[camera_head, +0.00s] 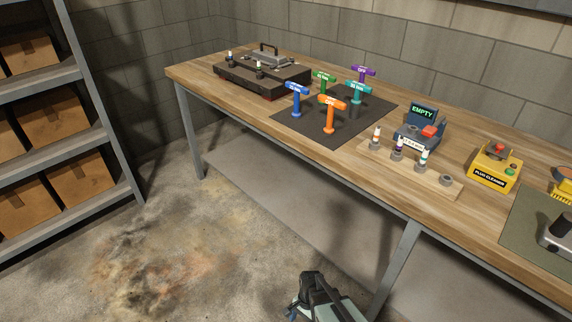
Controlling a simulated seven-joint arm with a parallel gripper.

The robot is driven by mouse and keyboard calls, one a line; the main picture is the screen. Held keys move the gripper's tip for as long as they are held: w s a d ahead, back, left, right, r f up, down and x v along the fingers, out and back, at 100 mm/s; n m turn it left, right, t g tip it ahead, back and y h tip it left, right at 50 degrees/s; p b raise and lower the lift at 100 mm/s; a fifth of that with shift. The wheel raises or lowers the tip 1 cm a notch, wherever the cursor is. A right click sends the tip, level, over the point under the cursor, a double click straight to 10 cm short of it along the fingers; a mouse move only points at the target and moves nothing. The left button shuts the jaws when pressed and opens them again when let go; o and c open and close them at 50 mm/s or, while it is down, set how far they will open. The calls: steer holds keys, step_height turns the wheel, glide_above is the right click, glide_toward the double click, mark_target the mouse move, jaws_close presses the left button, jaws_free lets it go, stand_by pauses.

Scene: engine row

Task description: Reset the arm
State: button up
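My gripper (311,281) shows at the bottom middle of the head view, in front of the workbench (222,98) and lower in the picture than its top. Its dark fingers are seen from behind and above, so I cannot tell whether they are apart or together. No object shows in it. The rest of my arm is cut off by the lower picture edge.
T-handled tools, including an orange one (331,115) and a blue one (296,100), stand on a dark mat (309,133). A plug rack (433,183), a yellow plug cleaner (495,168) and an engine block (262,78) share the bench. Shelving (85,100) stands left; floor between is clear.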

steer(key=s+d+n+g, duration=0.1)
steer(key=s+d+n, duration=0.3)
steer(key=s, duration=0.5)
steer(key=s+d+f+n+g+h, duration=0.1)
steer(key=s+d+n, duration=0.3)
steer(key=s, duration=0.5)
steer(key=d+g, duration=0.1)
steer(key=d, duration=0.1)
steer(key=shift+d+f+n, duration=0.25)
steer(key=shift+d+n, duration=0.1)
steer(key=shift+n, duration=0.05)
